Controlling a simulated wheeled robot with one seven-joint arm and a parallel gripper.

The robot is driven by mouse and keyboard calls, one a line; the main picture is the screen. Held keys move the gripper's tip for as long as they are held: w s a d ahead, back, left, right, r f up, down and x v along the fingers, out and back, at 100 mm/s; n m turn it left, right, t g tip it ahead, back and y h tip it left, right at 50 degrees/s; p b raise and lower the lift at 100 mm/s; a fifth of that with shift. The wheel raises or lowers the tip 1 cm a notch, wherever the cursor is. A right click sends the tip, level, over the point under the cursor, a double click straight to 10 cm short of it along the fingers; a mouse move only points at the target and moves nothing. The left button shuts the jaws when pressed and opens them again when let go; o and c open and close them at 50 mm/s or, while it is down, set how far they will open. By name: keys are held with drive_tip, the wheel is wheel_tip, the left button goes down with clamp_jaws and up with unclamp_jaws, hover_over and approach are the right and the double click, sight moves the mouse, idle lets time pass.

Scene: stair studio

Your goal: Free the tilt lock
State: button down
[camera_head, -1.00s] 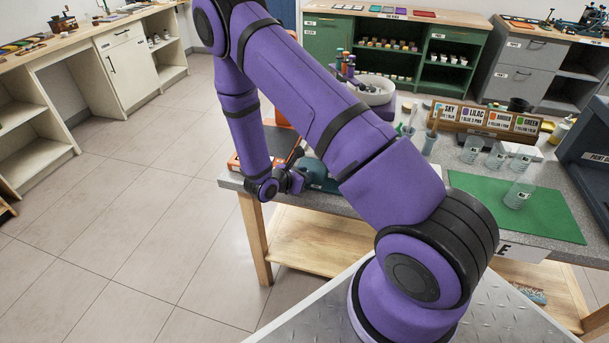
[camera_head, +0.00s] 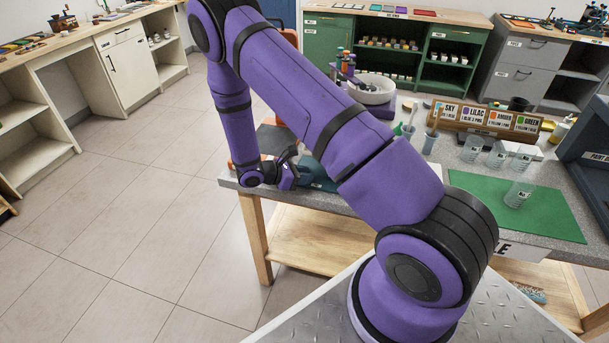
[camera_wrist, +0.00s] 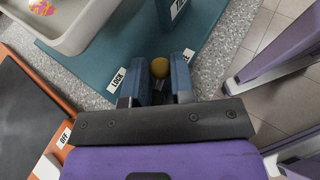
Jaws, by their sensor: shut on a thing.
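The tilt lock shows in the wrist view as a yellow, brass-like round knob (camera_wrist: 160,67) on a teal base (camera_wrist: 215,22), close to a white LOCK label (camera_wrist: 117,81). My gripper (camera_wrist: 161,80) has its two blue-grey fingers on either side of this knob and is shut on it. The fingers hide the lower part of the knob and its stem. In the head view my gripper (camera_head: 287,174) is at the left end of the workbench, beside the teal base (camera_head: 318,176). The knob itself cannot be made out there.
A pale basin (camera_wrist: 62,22) stands above the teal base. An orange-edged device with a dark top and an OFF label (camera_wrist: 64,138) lies close at left. On the workbench (camera_head: 425,172) are a green mat (camera_head: 545,217), clear beakers (camera_head: 472,149) and a colour-sign rack (camera_head: 498,121).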

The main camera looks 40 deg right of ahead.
drive_tip(key=c, duration=1)
unclamp_jaws()
drive_tip(key=v, duration=1.1)
drive_tip(key=shift+d, duration=0.1)
drive_tip(key=shift+r, duration=0.1)
